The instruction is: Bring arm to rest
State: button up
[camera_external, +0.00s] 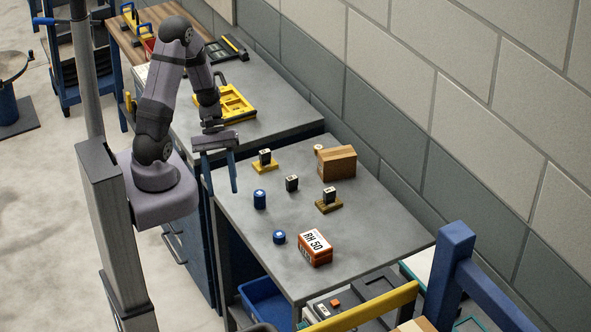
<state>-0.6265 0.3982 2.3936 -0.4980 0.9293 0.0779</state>
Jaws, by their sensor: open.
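My gripper (215,170) hangs at the left edge of the grey table (255,268), pointing down. Its two blue fingers are apart with nothing seen between them. My arm is bent, with its elbow raised high above the base. On the table to the right of the gripper are a blue cylinder (259,200) and a small dark block (292,183). The gripper stands apart from both in the picture.
Two more dark blocks sit on yellowish bases (264,167) (329,206). A wooden box (337,163) stands by the wall. A yellow tray (238,103) lies on the bench behind.

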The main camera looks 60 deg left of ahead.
jog(key=shift+w+d+r+m+t+y+b, duration=0.2)
jog(key=shift+w+d+r+m+t+y, duration=0.4)
jog(key=shift+m+y, duration=0.95)
jog(key=shift+w+d+r+m+y+b, duration=0.2)
jog(key=shift+r+m+y, duration=0.7)
jog(key=shift+m, duration=1.3)
jog(key=shift+w+d+r+m+t+y+b, duration=0.25)
jog(key=shift+w+r+m+y, duration=0.4)
jog(key=shift+m+y, duration=0.85)
jog(key=shift+s+r+m+h, duration=0.1)
jog(key=shift+s+m+h, duration=0.05)
jog(key=shift+m+h, duration=0.2)
